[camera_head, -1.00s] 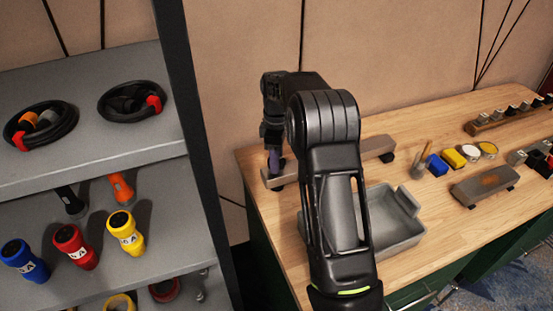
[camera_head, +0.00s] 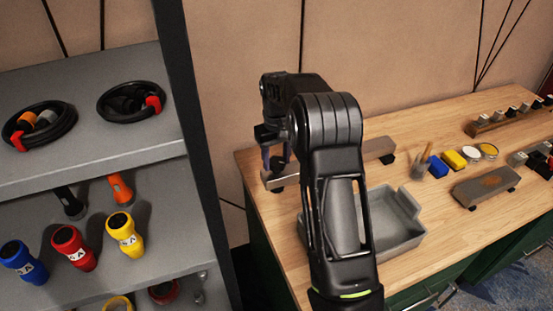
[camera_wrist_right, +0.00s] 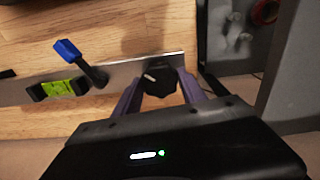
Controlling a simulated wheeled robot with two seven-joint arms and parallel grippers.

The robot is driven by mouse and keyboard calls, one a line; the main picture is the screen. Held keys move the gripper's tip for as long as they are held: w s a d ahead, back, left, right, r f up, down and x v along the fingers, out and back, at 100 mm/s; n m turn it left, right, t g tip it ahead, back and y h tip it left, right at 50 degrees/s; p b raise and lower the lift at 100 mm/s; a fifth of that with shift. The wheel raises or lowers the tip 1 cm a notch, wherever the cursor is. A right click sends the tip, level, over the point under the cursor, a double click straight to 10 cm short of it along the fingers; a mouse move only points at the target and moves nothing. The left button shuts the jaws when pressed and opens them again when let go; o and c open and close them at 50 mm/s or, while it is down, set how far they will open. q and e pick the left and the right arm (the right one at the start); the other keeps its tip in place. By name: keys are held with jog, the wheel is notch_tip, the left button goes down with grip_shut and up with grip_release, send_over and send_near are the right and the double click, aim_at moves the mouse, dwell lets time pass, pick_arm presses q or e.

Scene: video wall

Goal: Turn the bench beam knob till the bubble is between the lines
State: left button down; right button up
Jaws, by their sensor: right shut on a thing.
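The bench beam (camera_head: 378,149) is a long grey bar at the back left of the wooden bench, partly hidden behind my right arm. In the right wrist view, its black knob (camera_wrist_right: 158,79) with a white mark sits at one end of the bar. My right gripper (camera_head: 276,165) is shut on the knob, a purple-grey finger on each side. A yellow-green bubble vial (camera_wrist_right: 60,88) lies on the beam, left of the knob in the wrist view. It is too small and blurred to tell where the bubble sits between the lines. My left gripper is not in view.
A grey tray (camera_head: 408,243) stands on the bench in front of the beam. Blue and yellow blocks and a grey block (camera_head: 485,187) are to the right. A blue-tipped black lever (camera_wrist_right: 80,58) stands by the vial. A grey shelf (camera_head: 95,165) is at left.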

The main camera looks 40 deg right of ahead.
aim_at(276, 162)
jog(key=m, duration=0.5)
jog(key=shift+s+a+f+m, duration=0.1)
jog(key=shift+f+m, duration=0.1)
jog(key=shift+m, duration=2.3)
jog(key=shift+f, duration=0.1)
jog(key=o, duration=1.4)
jog(key=shift+c, duration=0.2)
jog(key=shift+r, duration=0.2)
jog(key=shift+r, duration=0.1)
notch_tip(276, 162, up, 8)
jog(key=shift+f+b, duration=0.2)
jog(key=shift+b, duration=0.1)
